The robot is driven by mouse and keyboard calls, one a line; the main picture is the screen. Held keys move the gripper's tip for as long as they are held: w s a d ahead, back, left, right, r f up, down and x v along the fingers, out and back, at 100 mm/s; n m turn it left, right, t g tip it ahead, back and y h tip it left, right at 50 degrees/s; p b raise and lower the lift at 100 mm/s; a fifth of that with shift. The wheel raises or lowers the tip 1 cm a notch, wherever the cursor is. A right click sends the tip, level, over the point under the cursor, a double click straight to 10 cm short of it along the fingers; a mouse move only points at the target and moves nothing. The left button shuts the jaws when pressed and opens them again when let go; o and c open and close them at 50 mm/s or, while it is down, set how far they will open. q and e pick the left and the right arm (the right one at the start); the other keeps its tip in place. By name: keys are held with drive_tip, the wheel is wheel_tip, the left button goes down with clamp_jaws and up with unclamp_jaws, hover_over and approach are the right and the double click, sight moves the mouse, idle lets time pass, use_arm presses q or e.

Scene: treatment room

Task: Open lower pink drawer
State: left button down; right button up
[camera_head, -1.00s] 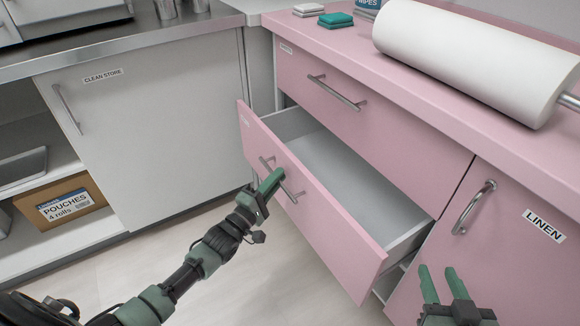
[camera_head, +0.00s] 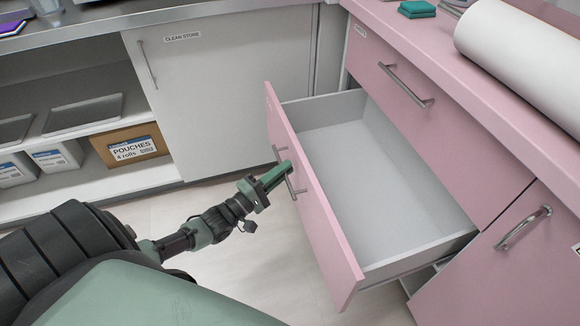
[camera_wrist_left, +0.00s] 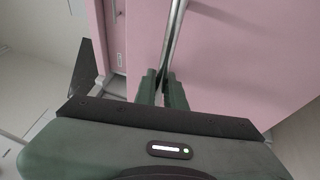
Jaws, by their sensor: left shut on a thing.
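The lower pink drawer (camera_head: 318,217) stands pulled well out of the pink cabinet, and its grey inside (camera_head: 375,190) looks empty. Its metal bar handle (camera_head: 294,188) is on the drawer front. My left gripper (camera_head: 284,172) is at the handle, with its green fingers shut on the bar. In the left wrist view the handle (camera_wrist_left: 173,45) runs up from between the two fingers (camera_wrist_left: 162,88), with the pink front behind it. My right gripper does not show now.
The upper pink drawer (camera_head: 415,135) is shut above. The linen door (camera_head: 500,270) is at the right. A white paper roll (camera_head: 520,60) lies on the pink counter. The clean store cabinet (camera_head: 220,100) and an open shelf with a pouches box (camera_head: 130,146) stand left. Pale floor is clear before the drawer.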

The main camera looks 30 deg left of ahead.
use_arm(q)
drive_tip(key=shift+s+d+f, duration=0.1)
drive_tip(key=shift+f, duration=0.05)
drive_tip(key=c, duration=1.8)
unclamp_jaws()
drive_tip(key=shift+o, duration=0.2)
drive_tip(key=v, duration=0.7)
drive_tip(key=shift+s+p, duration=0.35)
drive_tip(key=shift+p, duration=0.1)
